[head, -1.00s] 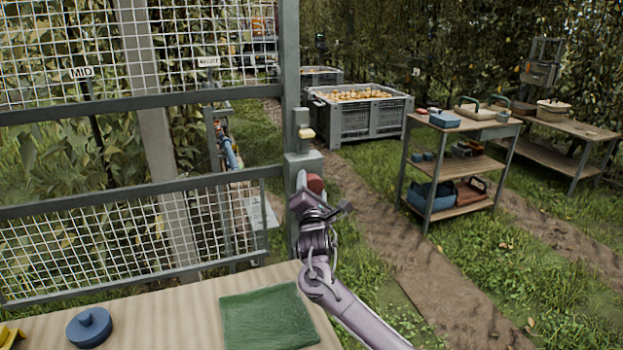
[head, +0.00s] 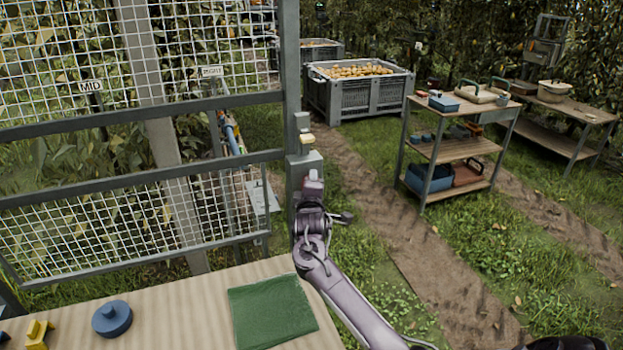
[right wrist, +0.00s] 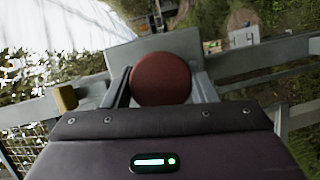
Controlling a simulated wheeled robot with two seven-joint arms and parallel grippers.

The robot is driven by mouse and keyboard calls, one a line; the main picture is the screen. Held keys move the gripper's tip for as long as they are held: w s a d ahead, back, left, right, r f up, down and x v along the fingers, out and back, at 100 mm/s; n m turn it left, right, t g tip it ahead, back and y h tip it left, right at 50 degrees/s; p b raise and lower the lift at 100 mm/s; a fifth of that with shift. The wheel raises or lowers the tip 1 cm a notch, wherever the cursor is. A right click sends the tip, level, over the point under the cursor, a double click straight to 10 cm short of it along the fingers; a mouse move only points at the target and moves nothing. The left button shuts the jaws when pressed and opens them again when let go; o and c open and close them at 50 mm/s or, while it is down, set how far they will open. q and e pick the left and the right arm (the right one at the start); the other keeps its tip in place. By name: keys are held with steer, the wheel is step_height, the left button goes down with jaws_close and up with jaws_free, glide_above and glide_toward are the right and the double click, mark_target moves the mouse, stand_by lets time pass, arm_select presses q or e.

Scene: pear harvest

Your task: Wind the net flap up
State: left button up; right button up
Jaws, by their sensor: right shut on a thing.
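The net flap appears to be the lower framed mesh panel (head: 130,222) at the left of the head view. It hangs tilted, with a gap between its top rail and the fixed rail above. A grey winder box (head: 305,162) sits on the post at the flap's right end. My right gripper (head: 313,180) is at this box. In the right wrist view a round red-brown knob (right wrist: 161,79) sits between its two fingers, and the gripper is shut on it. In the head view the gripper mostly hides the knob. My left gripper is not in view.
A table with a green cloth (head: 272,312), a blue round lidded thing (head: 112,318) and a yellow piece (head: 39,334) lies in front. A shelf cart (head: 455,150) and a grey crate of pears (head: 360,97) stand beyond. A dirt path runs right of the post.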

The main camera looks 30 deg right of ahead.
steer(key=m+y+p, duration=0.1)
steer(key=m+p, duration=0.1)
steer(key=m, duration=0.1)
steer(key=shift+g, duration=0.3)
steer(key=m+y+p, duration=0.2)
steer(key=shift+s+m, duration=0.1)
steer(key=shift+m, duration=0.2)
steer(key=m+y+p, duration=0.1)
steer(key=m+y, duration=0.1)
steer(key=m, duration=0.1)
steer(key=shift+d+f, duration=0.1)
steer(key=m+y+p, duration=0.1)
steer(key=m+y, duration=0.1)
steer(key=m, duration=0.1)
steer(key=shift+m+y+p, duration=0.3)
steer(key=shift+m+y, duration=0.1)
steer(key=shift+f+m+t+y+p, duration=0.1)
steer(key=shift+m+t+y+p, duration=0.25)
steer(key=shift+m+t+y, duration=0.6)
steer(key=m+y, duration=0.1)
steer(key=m, duration=0.2)
steer(key=m+t+y, duration=0.1)
steer(key=m, duration=0.2)
steer(key=shift+m+t+y+b, duration=0.45)
steer(key=shift+m+t, duration=0.4)
steer(key=shift+m, duration=1.1)
